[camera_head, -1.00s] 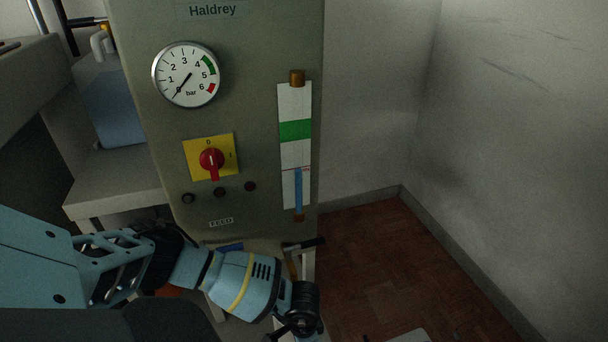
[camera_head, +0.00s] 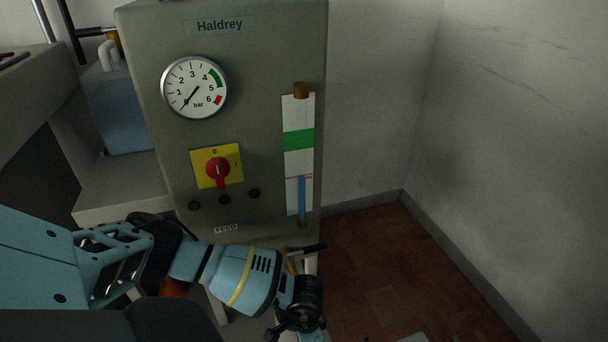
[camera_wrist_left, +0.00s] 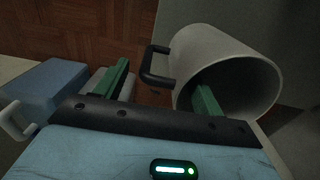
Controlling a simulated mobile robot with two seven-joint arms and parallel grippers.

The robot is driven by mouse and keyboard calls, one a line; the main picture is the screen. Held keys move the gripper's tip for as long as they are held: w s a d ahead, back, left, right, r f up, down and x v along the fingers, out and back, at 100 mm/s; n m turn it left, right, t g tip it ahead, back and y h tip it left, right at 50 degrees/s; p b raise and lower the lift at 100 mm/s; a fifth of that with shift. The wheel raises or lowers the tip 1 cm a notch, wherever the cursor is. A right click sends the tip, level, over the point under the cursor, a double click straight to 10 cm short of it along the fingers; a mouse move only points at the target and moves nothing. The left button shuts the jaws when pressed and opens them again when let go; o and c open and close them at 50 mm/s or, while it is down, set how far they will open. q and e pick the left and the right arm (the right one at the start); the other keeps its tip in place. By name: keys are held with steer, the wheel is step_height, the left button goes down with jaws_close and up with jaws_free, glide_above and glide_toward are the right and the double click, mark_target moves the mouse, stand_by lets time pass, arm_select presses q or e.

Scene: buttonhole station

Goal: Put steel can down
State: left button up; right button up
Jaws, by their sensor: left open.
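The steel can (camera_wrist_left: 225,60) shows in the left wrist view as a pale grey cylinder, tilted in that picture, with its open mouth toward the camera and a black handle (camera_wrist_left: 155,68) on its side. My left gripper (camera_wrist_left: 160,90) is open, with green fingers. Its right finger overlaps the can's mouth; its left finger is apart, beyond the handle side. The can's wall and handle lie between them; contact cannot be told. In the head view my left gripper (camera_head: 298,318) is low in front of the grey cabinet, and I cannot make out the can there. My right gripper is not in view.
The Haldrey cabinet (camera_head: 262,170) carries a gauge, a red switch and a level tube, just beyond my left arm. A blue jug (camera_head: 124,115) stands on a pale ledge (camera_head: 120,195) at left. Brown floor (camera_head: 385,265) is open at right, up to the wall.

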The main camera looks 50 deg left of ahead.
arm_select(q)
step_height(320, 180, up, 7)
steer(key=shift+a+r+p, duration=0.1)
steer(key=shift+r+p, duration=0.1)
steer(key=shift+p, duration=1)
steer(key=shift+r, duration=0.3)
